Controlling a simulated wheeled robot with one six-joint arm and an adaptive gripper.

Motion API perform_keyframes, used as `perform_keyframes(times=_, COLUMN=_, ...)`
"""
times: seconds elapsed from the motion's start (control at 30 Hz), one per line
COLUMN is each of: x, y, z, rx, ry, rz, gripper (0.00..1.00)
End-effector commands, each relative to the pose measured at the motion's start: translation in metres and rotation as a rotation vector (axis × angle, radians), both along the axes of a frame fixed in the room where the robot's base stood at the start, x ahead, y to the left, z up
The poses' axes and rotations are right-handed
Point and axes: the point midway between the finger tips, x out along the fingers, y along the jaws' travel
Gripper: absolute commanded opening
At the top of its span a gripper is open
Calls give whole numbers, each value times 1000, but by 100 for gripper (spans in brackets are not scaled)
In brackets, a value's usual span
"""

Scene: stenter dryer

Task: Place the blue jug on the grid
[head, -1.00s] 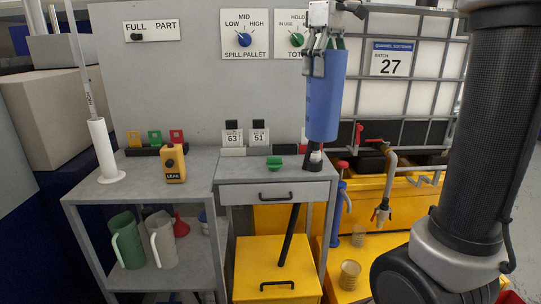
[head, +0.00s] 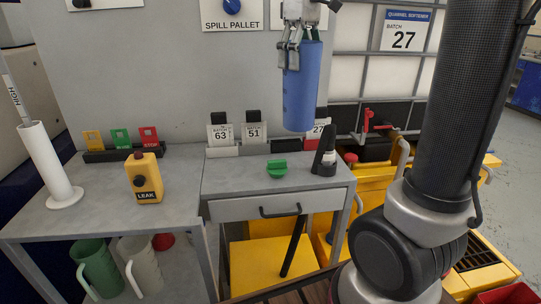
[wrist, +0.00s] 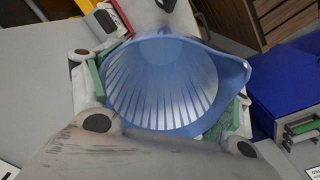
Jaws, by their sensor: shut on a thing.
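The blue jug (head: 301,95) hangs upright in my gripper (head: 297,55), above the drawer cabinet (head: 235,180) and clear of its top. In the wrist view I look into the open mouth of the jug (wrist: 160,85); its spout points right. My gripper is shut on the jug, with green pads against its sides near the rim. A dark slatted grid (head: 478,254) shows on the yellow pallet at the lower right, partly behind my arm. The jug is well apart from it.
On the cabinet stand a green knob (head: 277,169) and a black-and-white holder (head: 325,160). Green (head: 96,268) and pale (head: 140,265) jugs stand below.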

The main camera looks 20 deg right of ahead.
Motion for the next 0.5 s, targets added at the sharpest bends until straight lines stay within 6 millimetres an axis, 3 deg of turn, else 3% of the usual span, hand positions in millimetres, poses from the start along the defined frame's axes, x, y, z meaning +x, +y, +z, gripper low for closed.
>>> perform_keyframes(times=0.5, x=-1, y=0, z=-76, rx=0, ry=-1, rz=0, gripper=14)
